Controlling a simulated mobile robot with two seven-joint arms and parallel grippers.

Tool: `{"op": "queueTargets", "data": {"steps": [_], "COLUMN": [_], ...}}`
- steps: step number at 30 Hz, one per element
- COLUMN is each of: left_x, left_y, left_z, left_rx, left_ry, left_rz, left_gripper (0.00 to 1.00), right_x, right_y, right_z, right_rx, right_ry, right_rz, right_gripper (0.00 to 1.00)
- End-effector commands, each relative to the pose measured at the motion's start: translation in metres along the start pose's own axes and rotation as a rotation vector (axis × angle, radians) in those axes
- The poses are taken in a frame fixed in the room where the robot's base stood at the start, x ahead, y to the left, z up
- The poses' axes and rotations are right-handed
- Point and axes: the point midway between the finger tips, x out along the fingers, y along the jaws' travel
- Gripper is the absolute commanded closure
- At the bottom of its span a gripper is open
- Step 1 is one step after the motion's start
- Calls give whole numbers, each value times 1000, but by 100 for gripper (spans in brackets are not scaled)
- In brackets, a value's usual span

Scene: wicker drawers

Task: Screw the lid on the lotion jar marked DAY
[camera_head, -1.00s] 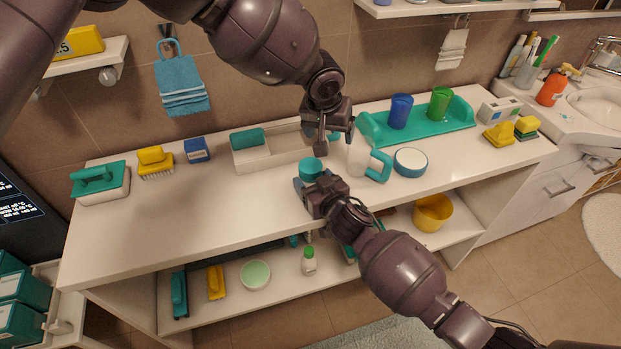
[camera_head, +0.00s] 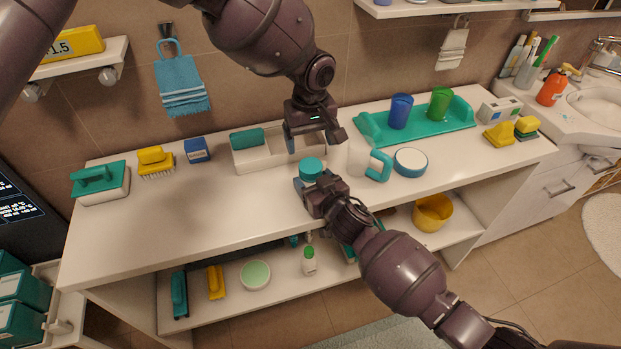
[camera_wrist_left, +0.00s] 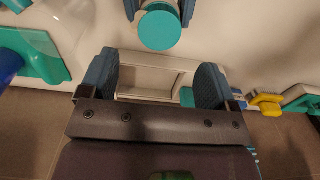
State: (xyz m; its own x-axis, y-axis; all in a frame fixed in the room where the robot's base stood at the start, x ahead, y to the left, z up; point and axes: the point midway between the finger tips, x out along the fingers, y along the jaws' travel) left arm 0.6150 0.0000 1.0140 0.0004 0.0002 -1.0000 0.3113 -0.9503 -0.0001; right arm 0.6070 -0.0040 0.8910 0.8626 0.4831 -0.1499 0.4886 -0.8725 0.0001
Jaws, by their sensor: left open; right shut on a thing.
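A round teal lid (camera_head: 312,166) sits on top of the small jar that my right gripper (camera_head: 315,183) is shut on, near the middle of the counter. The jar body is mostly hidden by the fingers, and no DAY marking is readable. My left gripper (camera_head: 314,139) is open and empty, behind and above the lid, over the front of the white tray. In the left wrist view the lid (camera_wrist_left: 160,28) lies ahead of the open left fingers (camera_wrist_left: 157,82), apart from them. Whether the lid is screwed tight cannot be told.
A white tray (camera_head: 247,160) with a teal block stands behind the jar. A teal rack (camera_head: 461,119) holds blue and green cups. The counter's left front is clear.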

Motion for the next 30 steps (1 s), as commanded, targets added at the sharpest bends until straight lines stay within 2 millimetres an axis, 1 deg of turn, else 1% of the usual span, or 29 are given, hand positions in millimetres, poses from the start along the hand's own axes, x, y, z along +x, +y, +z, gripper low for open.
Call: {"op": "queueTargets", "data": {"steps": [12,15,21,30], "left_x": [55,65,76,76], "left_y": [0,0,0,0], "left_z": [1,0,0,0], "left_rx": [1,1,2,2], "left_ry": [0,1,0,1], "left_rz": [-2,0,0,1], "left_gripper": [17,17,17,17], "right_x": [0,0,0,0], "right_y": [0,0,0,0], "right_z": [0,0,0,0], "right_rx": [0,0,0,0], "right_ry": [0,0,0,0], "right_rz": [0,0,0,0], "right_gripper": [100,100,100,100]}}
